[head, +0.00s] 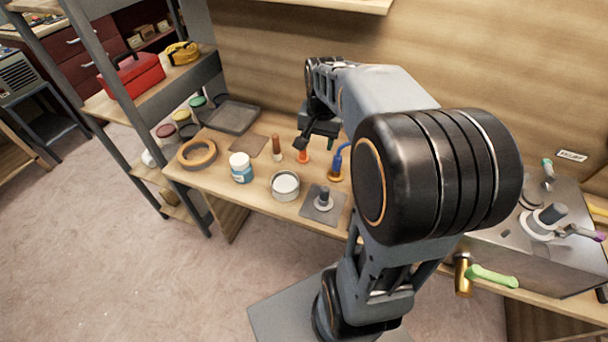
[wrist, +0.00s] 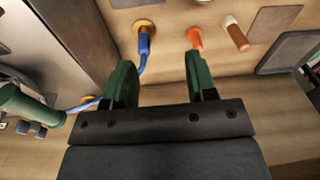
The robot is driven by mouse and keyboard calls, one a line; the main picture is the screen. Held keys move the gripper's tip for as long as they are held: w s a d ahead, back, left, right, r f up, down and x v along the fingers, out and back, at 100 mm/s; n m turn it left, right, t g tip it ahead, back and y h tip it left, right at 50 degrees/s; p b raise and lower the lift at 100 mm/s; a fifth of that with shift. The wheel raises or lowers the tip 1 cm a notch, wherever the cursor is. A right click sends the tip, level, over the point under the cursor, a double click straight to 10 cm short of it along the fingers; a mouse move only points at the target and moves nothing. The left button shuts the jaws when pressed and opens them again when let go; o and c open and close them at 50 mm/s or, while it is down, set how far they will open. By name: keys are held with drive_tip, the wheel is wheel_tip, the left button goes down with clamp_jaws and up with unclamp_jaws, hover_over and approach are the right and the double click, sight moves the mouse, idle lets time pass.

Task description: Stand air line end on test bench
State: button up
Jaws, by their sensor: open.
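The blue air line end (head: 339,160) stands on the wooden worktop with a brass collar at its foot, partly hidden by my arm. In the wrist view the blue line end (wrist: 144,45) shows just beyond the left finger, and its thin hose runs left behind that finger. My gripper (head: 318,128) is above the worktop near the back wall. Its green fingers (wrist: 160,65) are apart with nothing between them. A grey metal bench (head: 505,245), apparently the test bench, is at the right, with fittings on top. Its side also shows in the wrist view (wrist: 85,40).
Close by stand an orange-tipped piece (head: 303,156) and a brown cylinder (head: 277,150). A post on a grey plate (head: 322,207), a round tin (head: 285,187), a white-lidded jar (head: 241,168) and a tape ring (head: 197,154) occupy the worktop.

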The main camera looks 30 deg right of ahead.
drive_tip(key=s+a+f+n+t, duration=0.1)
drive_tip(key=s+a+f+n, duration=0.1)
drive_tip(key=s+a+n, duration=0.6)
drive_tip(key=s+a, duration=0.1)
drive_tip(key=a, duration=0.2)
drive_tip(key=shift+s+f+n+t, duration=0.3)
drive_tip(key=shift+s+f+t, duration=0.05)
drive_tip(key=shift+s+t, duration=0.05)
wheel_tip(320, 180, up, 9)
drive_tip(key=p, duration=0.8)
drive_tip(key=shift+t, duration=0.3)
